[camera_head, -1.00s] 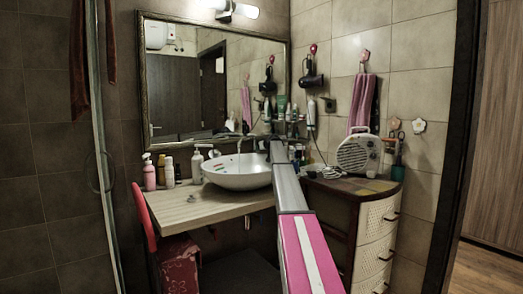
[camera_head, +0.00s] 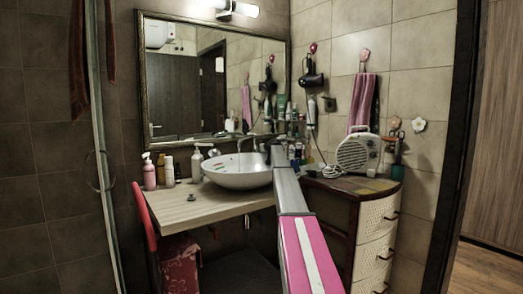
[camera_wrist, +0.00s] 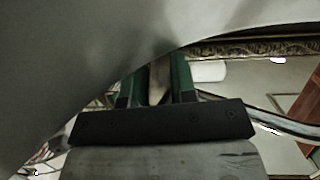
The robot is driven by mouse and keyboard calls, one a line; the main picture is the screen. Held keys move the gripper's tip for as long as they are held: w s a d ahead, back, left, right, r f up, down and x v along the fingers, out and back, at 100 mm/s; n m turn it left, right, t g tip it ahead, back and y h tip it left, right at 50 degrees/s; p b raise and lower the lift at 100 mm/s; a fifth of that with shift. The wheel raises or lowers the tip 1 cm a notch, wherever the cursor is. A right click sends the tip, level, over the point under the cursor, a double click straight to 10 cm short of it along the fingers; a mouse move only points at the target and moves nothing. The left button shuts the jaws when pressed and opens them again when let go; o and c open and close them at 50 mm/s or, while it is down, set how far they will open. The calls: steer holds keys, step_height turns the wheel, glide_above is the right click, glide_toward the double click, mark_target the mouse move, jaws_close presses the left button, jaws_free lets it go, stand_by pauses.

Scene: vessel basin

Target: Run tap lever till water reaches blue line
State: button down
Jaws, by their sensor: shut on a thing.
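The white basin (camera_head: 238,181) stands on the wooden counter, with small coloured marks on its inner wall. The blue line and the water level cannot be made out. A curved metal tap spout (camera_head: 243,140) rises behind the basin; whether water runs is too small to tell. My gripper (camera_wrist: 158,75) shows in the wrist view with its green fingers shut on a narrow piece, likely the tap lever, mostly hidden. A large grey curved surface covers the upper left there. In the head view my arm hides the gripper behind the basin's right side.
Soap bottles (camera_head: 197,165) stand left of the basin on the counter (camera_head: 195,207). Several bottles crowd the shelf behind my arm. A white fan heater (camera_head: 358,154) sits on the cabinet at right. The mirror (camera_head: 190,95) hangs close behind the tap.

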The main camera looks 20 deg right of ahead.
steer(key=c, duration=0.9)
jaws_free()
steer(key=v, duration=1)
steer(key=shift+s, duration=0.4)
steer(key=shift+r, duration=0.15)
